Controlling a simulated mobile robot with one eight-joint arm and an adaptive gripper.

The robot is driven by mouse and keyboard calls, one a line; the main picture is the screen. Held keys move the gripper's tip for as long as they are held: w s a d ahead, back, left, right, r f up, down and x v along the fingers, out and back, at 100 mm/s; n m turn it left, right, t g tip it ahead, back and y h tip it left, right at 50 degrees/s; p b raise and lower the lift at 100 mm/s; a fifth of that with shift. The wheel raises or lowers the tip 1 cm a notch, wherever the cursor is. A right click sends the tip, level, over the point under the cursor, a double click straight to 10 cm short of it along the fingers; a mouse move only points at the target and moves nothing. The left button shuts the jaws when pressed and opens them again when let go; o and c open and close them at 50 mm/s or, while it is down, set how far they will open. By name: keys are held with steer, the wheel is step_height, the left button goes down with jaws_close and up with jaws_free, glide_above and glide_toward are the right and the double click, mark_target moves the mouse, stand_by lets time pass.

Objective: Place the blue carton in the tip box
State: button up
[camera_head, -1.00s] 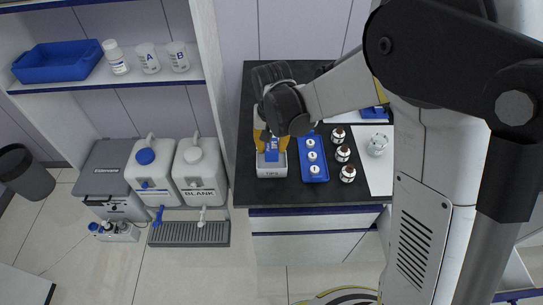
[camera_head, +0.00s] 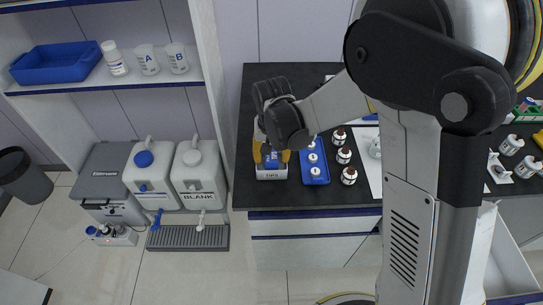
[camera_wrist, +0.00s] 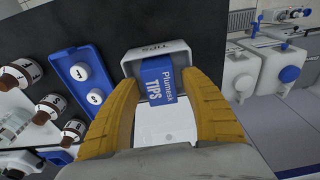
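The blue carton (camera_wrist: 158,78), with a white side and "TIPS" lettering, is between the two yellow fingers of my gripper (camera_wrist: 160,88). The fingers press on both its sides. The tip box (camera_wrist: 160,54) is a grey open box marked TIPS. The carton's far end overlaps its opening; I cannot tell how deep it is inside. In the head view the tip box (camera_head: 271,174) stands at the counter's front left, with my gripper (camera_head: 271,156) upright above it and the carton (camera_head: 273,160) showing between the fingers.
A blue tray (camera_head: 315,172) with white-capped items stands just right of the tip box. Several brown bottles (camera_head: 344,156) stand beyond it. The dark counter (camera_head: 300,198) is bare in front. White canisters (camera_head: 200,170) stand to the left, below the counter.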

mark_target(272, 160)
step_height(272, 160, up, 12)
steer(key=s+p, duration=0.2)
steer(key=p, duration=0.2)
steer(key=s+d+r+t, duration=0.3)
steer(key=s+d+r, duration=0.2)
steer(key=s+d, duration=0.2)
steer(key=s+d+r+t, duration=0.2)
steer(key=s+d+r, duration=0.3)
steer(key=s+d, duration=0.3)
steer(key=shift+s+d+r+t, duration=0.15)
steer(key=shift+s+d+t, duration=0.1)
steer(key=shift+s+t, duration=0.2)
